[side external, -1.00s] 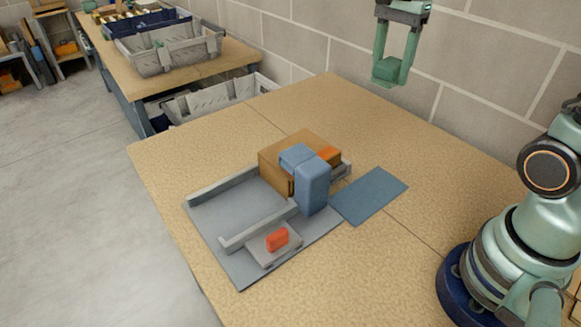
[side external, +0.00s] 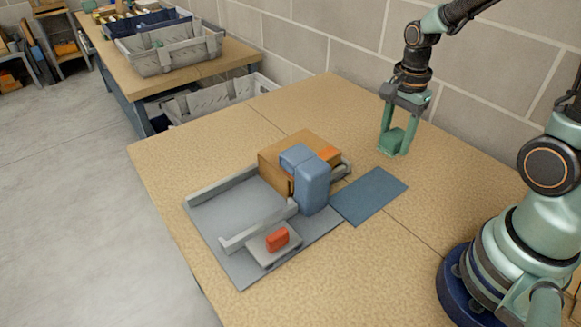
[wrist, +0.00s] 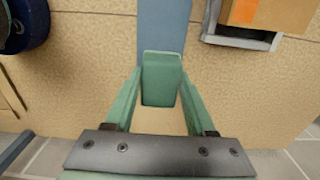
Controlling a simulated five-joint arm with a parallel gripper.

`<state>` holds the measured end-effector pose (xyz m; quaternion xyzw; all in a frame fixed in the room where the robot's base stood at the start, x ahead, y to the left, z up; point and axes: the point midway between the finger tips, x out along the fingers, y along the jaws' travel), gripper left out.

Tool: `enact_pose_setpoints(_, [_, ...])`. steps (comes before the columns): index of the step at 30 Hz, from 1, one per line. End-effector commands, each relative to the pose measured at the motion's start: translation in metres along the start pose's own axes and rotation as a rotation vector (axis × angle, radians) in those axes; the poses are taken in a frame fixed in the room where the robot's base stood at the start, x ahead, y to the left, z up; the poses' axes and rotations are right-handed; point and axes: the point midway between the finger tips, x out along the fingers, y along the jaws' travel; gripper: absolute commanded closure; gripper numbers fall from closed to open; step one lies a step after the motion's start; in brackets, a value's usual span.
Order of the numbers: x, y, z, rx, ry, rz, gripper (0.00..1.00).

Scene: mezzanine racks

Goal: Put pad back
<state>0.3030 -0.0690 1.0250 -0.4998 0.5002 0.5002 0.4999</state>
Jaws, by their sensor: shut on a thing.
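My gripper (side external: 394,146) is shut on a small green block (side external: 397,138), which may be the pad. It is nearly the same green as the fingers. In the wrist view the block (wrist: 161,78) sits between the fingertips of my gripper (wrist: 160,92). A flat blue rectangle (side external: 369,196) lies on the table, in front of my gripper in the side view. In the wrist view the block overlaps the near end of this blue rectangle (wrist: 165,25). My gripper is low over the table; I cannot tell if the block touches it.
A grey fixture (side external: 232,212) with low rails stands left of the blue rectangle. On it are a brown box (side external: 275,166), a blue upright part (side external: 313,187) and a red-orange block (side external: 277,239) on a grey plate. The table's far right is clear; a block wall stands behind.

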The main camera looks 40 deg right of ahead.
Motion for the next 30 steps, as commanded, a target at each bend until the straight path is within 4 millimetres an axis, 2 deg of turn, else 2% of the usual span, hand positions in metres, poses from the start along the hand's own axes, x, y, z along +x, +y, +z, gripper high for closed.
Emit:
enact_pose_setpoints(3, [0.030, 0.002, 0.000, 0.000, -0.002, 0.008, 0.89])
enact_pose_setpoints(9, [0.060, 0.000, 0.000, 0.000, -0.001, 0.003, 0.89])
enact_pose_setpoints(16, [0.075, 0.000, 0.000, 0.000, 0.000, 0.002, 0.89])
enact_pose_setpoints(24, [0.104, 0.000, 0.000, 0.000, 0.000, 0.001, 0.89])
enact_pose_setpoints(30, [0.106, -0.001, 0.000, 0.000, 0.000, -0.002, 0.89])
